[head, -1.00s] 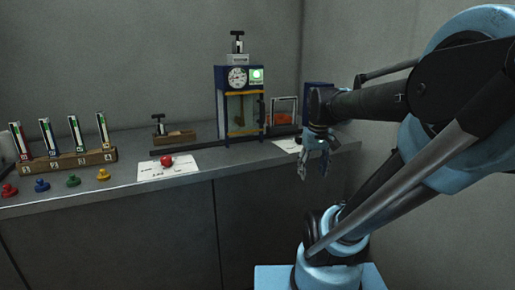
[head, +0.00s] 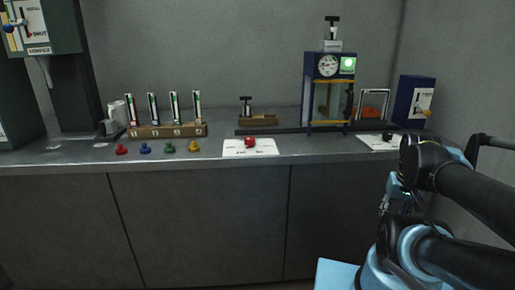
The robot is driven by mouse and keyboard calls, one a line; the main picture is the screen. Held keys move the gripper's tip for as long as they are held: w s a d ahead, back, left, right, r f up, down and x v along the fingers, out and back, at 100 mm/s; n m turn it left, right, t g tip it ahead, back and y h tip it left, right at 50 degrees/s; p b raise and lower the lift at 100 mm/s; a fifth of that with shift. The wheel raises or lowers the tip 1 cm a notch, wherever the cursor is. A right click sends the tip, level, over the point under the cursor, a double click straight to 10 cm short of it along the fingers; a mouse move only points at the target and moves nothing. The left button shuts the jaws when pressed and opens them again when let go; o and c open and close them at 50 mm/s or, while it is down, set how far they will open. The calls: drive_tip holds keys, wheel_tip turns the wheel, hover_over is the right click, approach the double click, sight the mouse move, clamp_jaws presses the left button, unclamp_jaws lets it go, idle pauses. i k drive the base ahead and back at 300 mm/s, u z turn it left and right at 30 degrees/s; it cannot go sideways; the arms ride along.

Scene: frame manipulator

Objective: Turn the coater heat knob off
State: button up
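A blue-framed unit (head: 331,88) with a round dial, a green light and a clear chamber stands at the back right of the counter. A red knob (head: 250,142) sits on a white marked card in front of the counter's middle. A black knob (head: 387,137) sits on another white card to the right. A blue box (head: 414,101) at the far right has a yellow knob (head: 427,114) on a white panel. The lettering is too small to tell which knob is the coater heat knob. My gripper (head: 386,207) hangs at the right, in front of the counter, apart from every knob; its fingers are small and dark.
Red (head: 121,150), blue, green and yellow knobs line the counter's left front, before a wooden rack (head: 165,131) of numbered tubes. A dark dispensing machine (head: 75,80) stands far left. A dark rail (head: 290,130) runs along the counter. Floor before the cabinets is free.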

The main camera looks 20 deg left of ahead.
sight(249, 141)
drive_tip(key=u, duration=0.9)
drive_tip(key=k, duration=0.6)
drive_tip(key=u, duration=0.35)
drive_tip(key=i, duration=0.55)
